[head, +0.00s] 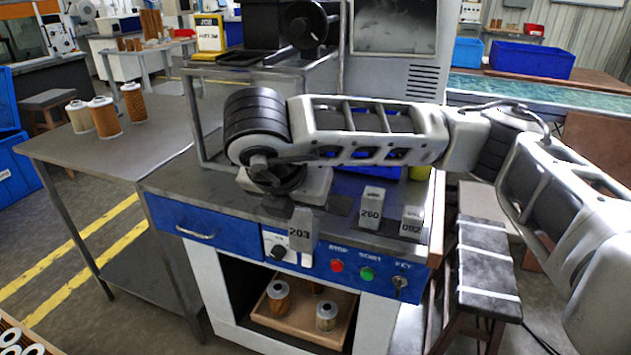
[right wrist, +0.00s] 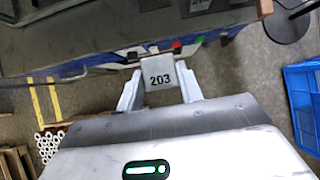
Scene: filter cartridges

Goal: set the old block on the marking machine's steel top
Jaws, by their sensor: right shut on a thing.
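A grey block marked 203 (head: 301,232) is held upright in my right gripper (head: 283,206). In the head view it overlaps the front edge of the marking machine's steel top (head: 165,180) and part of the blue panel; I cannot tell its exact height above the top. In the right wrist view the same block (right wrist: 160,78) sits between both fingers, its number facing the camera. Two similar blocks, 260 (head: 371,208) and 092 (head: 412,222), stand on the top to the right. My left gripper is out of view.
The blue front panel carries a knob, a red button (head: 337,266), a green button (head: 367,273) and a key switch (head: 401,283). A steel frame (head: 200,125) rises behind the top. Filter cartridges stand on the side table (head: 95,165). The top's left front is bare.

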